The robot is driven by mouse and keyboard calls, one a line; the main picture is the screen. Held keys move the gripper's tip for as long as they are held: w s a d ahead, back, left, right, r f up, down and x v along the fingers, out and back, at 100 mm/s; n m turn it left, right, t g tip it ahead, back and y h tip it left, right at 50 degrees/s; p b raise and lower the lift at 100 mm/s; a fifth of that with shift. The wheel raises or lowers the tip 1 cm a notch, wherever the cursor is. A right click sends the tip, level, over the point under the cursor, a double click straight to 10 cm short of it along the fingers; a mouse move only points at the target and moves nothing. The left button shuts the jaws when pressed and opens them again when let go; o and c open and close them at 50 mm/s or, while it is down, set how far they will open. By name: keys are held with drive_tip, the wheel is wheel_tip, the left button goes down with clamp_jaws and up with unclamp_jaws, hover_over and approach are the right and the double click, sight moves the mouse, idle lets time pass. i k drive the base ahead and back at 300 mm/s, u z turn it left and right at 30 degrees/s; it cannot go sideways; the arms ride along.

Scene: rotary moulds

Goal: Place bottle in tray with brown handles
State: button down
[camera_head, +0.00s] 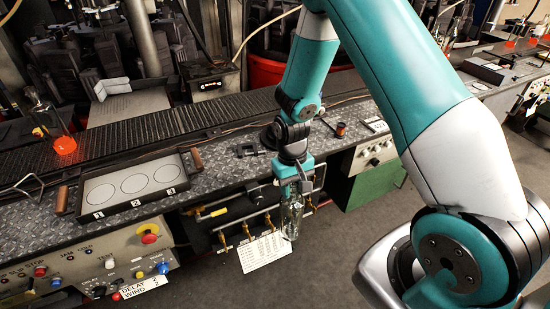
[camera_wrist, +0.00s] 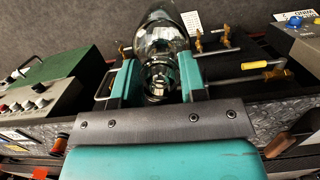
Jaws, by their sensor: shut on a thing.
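A clear glass bottle (camera_head: 292,217) hangs upright below my gripper (camera_head: 294,188), in front of the bench edge in the head view. My gripper is shut on the bottle near its top. The wrist view shows the bottle (camera_wrist: 160,50) between the two teal fingers of my gripper (camera_wrist: 160,80). The tray (camera_head: 150,207) with brown handles lies on the metal bench top, left of my gripper. It has three white circles marked 1, 2 and 3. One brown handle (camera_head: 197,158) is at its right end and one (camera_head: 62,199) at its left end. The tray looks empty.
A conveyor (camera_head: 150,130) runs behind the tray. A glowing orange bottle base (camera_head: 65,146) stands on it at the left. Brass valves (camera_head: 247,231) and a paper sheet (camera_head: 265,252) are on the bench front. A green control box (camera_head: 373,190) stands at the right.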

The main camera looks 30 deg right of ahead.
sight(135, 183)
drive_tip(key=u, duration=0.4)
drive_tip(key=k, duration=0.55)
drive_tip(key=u, duration=1.25)
drive_tip(key=i, duration=1.2)
drive_tip(key=z, duration=0.7)
